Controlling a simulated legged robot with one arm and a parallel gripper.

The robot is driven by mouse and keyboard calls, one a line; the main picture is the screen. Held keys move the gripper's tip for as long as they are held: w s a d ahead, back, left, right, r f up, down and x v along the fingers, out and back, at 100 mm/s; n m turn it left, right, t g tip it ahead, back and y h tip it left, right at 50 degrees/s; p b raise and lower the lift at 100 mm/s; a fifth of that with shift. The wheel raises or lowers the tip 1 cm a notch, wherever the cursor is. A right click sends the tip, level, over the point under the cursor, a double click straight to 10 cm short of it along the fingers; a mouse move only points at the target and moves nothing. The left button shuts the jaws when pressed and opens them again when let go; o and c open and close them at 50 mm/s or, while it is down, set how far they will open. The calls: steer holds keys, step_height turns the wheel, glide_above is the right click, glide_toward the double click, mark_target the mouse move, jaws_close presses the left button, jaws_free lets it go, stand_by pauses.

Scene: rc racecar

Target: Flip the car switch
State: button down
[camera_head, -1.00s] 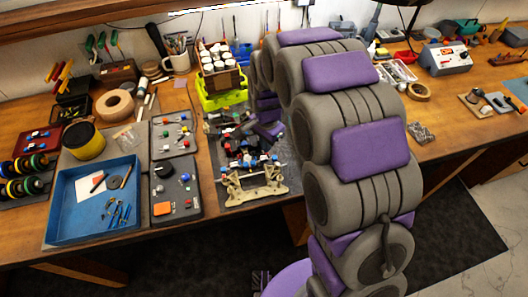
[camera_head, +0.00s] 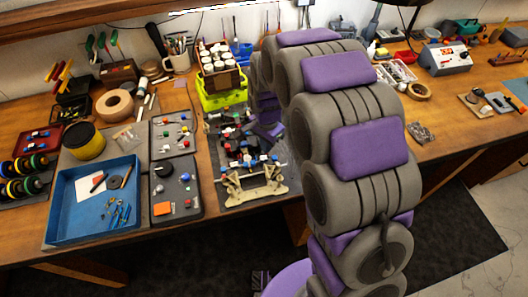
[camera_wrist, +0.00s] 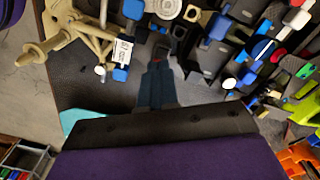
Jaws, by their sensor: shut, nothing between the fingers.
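The RC car (camera_head: 262,187) sits on a dark mat on the workbench, with a beige suspension end toward me and dark parts behind it. The wrist view shows its beige arms (camera_wrist: 84,30) at upper left, with blue and white fittings. Blue and black parts lie at upper right. My gripper (camera_wrist: 160,64) is shut and empty, its dark fingers pointing into the car area. I cannot tell whether the fingertips touch anything. I cannot make out the switch for certain. In the head view my arm hides part of the bench behind the car.
A blue tray (camera_head: 62,222) and dark parts trays (camera_head: 160,208) stand left of the car. A yellow-green crate (camera_head: 222,98) with white-capped bottles stands behind it. A tape roll (camera_head: 115,104) lies farther left. Bare bench shows to the right of my arm.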

steer(key=shift+f, duration=0.65)
stand_by(0.3)
steer(key=shift+r+p, duration=1.6)
steer(key=shift+r, duration=1.9)
